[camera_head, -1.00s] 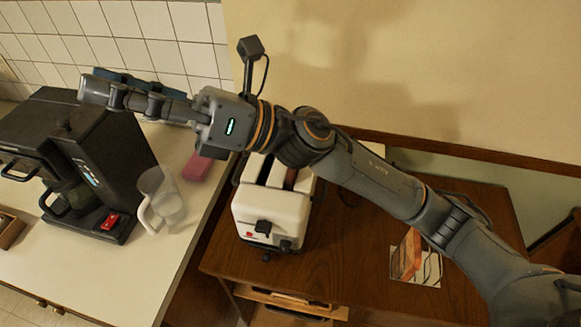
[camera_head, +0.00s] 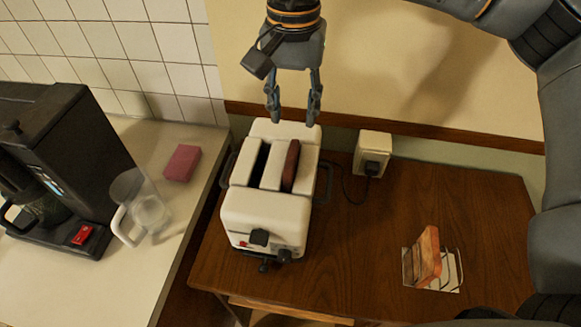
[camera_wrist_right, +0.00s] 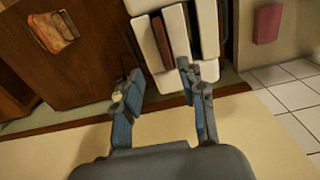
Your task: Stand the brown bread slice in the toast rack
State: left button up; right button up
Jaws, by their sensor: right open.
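The brown bread slice (camera_head: 291,165) stands upright in the right slot of the white toaster (camera_head: 262,208), its top edge showing above the slot. It also shows in the right wrist view (camera_wrist_right: 178,40). My right gripper (camera_head: 292,112) is open and empty, fingers pointing down, above the back of the toaster. In the right wrist view its fingers (camera_wrist_right: 158,84) are spread apart near the slot. My left gripper is out of view.
A wall socket box (camera_head: 373,152) with a plug and cord is right of the toaster. On the left counter stand a black coffee machine (camera_head: 70,170), a clear jug (camera_head: 142,208) and a pink sponge (camera_head: 182,162). Table between toaster and rack is clear.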

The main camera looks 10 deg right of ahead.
jog(key=p, duration=0.2)
send_over(291, 157)
jog(key=f, duration=0.6)
jog(key=shift+s+d+f, duration=0.1)
jog(key=shift+s+f, duration=0.1)
notch_tip(291, 157, down, 4)
jog(key=p, duration=0.2)
jog(key=shift+w+f+p, duration=0.15)
jog(key=shift+f+p, duration=0.1)
jog(key=shift+p, duration=0.1)
jog(key=shift+f, duration=0.45)
jog(key=shift+c, duration=0.5)
grip_shut()
